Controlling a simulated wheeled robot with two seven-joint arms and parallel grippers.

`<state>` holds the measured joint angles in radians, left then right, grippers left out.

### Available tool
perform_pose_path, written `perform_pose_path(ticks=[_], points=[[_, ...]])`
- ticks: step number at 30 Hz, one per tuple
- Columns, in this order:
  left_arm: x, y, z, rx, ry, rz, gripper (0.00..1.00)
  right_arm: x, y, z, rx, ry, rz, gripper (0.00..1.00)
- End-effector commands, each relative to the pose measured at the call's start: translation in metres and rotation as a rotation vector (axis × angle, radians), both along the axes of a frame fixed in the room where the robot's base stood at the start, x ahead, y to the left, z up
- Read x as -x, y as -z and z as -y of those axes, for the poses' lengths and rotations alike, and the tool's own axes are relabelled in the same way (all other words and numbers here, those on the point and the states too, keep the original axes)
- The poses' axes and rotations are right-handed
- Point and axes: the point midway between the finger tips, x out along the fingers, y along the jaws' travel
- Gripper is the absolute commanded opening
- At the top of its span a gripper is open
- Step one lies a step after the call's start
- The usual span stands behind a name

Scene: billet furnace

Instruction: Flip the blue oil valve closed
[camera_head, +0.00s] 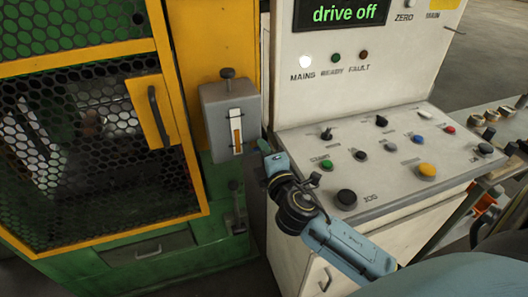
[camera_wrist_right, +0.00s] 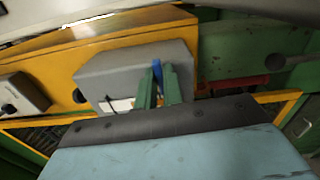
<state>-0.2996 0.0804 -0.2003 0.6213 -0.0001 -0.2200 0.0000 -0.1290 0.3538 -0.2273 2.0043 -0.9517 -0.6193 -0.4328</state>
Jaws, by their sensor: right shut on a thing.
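The blue oil valve (camera_wrist_right: 157,70) shows in the right wrist view as a small blue lever beside the grey oil box (camera_wrist_right: 125,68). My right gripper (camera_wrist_right: 160,84) has its two green fingers on either side of the lever and is shut on it. In the head view the grey oil box (camera_head: 215,97) has a yellow sight glass on its front. There my right gripper (camera_head: 264,147) is at the box's right side, and the valve is hidden. My left gripper is in neither view.
A white control console (camera_head: 385,135) with knobs and buttons stands close to the right of my right wrist. Its display reads "drive off". A green and yellow mesh-guarded machine (camera_head: 200,43) fills the left. A small lever (camera_head: 236,205) sits below the oil box.

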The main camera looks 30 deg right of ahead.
Motion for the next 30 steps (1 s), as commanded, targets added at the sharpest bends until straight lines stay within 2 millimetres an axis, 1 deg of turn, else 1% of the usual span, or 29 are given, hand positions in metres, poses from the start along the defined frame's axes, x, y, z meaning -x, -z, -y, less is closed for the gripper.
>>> perform_pose_path(ticks=[1,3,11,12,17,26,30], points=[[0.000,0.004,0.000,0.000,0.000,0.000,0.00,0.000,0.003,0.000,-0.039,0.002,0.009,0.00],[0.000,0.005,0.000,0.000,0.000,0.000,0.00,0.000,0.003,0.000,-0.075,0.002,0.017,0.00],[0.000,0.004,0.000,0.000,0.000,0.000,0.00,0.000,0.002,0.000,-0.085,0.000,0.019,0.00],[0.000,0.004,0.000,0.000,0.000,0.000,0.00,0.000,0.002,0.000,-0.085,0.000,0.019,0.10],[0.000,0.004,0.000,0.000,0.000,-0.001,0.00,0.000,0.002,0.000,-0.083,0.000,0.019,0.31],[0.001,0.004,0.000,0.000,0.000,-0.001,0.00,0.001,0.002,0.000,-0.082,0.000,0.019,0.31],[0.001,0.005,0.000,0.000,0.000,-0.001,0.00,0.012,0.003,-0.003,-0.082,0.000,0.019,0.31]])
